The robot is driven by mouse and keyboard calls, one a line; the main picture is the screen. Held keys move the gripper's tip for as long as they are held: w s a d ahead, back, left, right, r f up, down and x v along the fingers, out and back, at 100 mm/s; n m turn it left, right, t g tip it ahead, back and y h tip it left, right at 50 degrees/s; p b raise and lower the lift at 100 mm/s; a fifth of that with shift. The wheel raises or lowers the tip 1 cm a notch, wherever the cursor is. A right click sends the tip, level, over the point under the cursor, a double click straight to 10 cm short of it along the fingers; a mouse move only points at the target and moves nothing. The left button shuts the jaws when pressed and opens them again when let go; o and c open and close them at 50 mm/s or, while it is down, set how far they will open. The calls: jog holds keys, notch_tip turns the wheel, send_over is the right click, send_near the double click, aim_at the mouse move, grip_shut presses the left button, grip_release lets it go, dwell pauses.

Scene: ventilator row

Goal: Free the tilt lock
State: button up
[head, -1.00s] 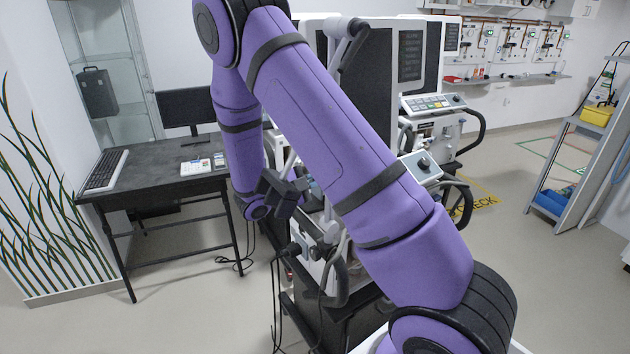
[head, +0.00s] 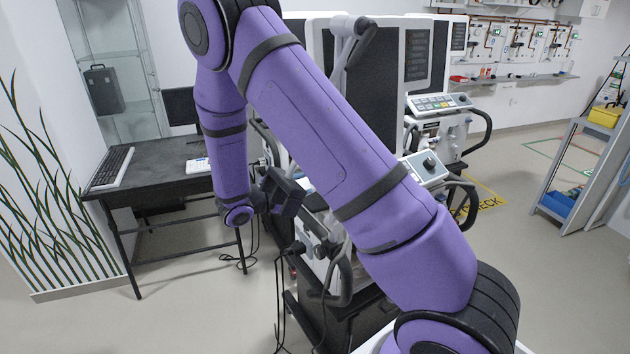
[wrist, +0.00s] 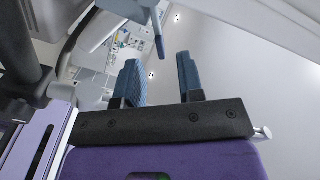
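My gripper (wrist: 160,64) is open in the wrist view, with two blue ribbed fingers apart and nothing between them. A blue-grey lever (wrist: 158,34) hangs from a grey bracket (wrist: 128,8) just beyond the fingertips, in line with the gap and apart from the fingers. It may be the tilt lock; I cannot tell for sure. In the head view my gripper (head: 285,193) is a dark shape beside the nearest ventilator, whose dark screen back (head: 372,85) is partly hidden by my arm. The lever cannot be made out in the head view.
A dark desk (head: 165,160) with a keyboard (head: 112,167) stands at left. Cables (head: 278,300) hang beside the nearest ventilator's base. A second ventilator's control panel (head: 440,104) is behind it. A shelf rack (head: 568,165) stands at right, with open floor before it.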

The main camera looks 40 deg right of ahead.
jog(key=shift+w+a, duration=0.1)
jog(key=shift+a, duration=2.5)
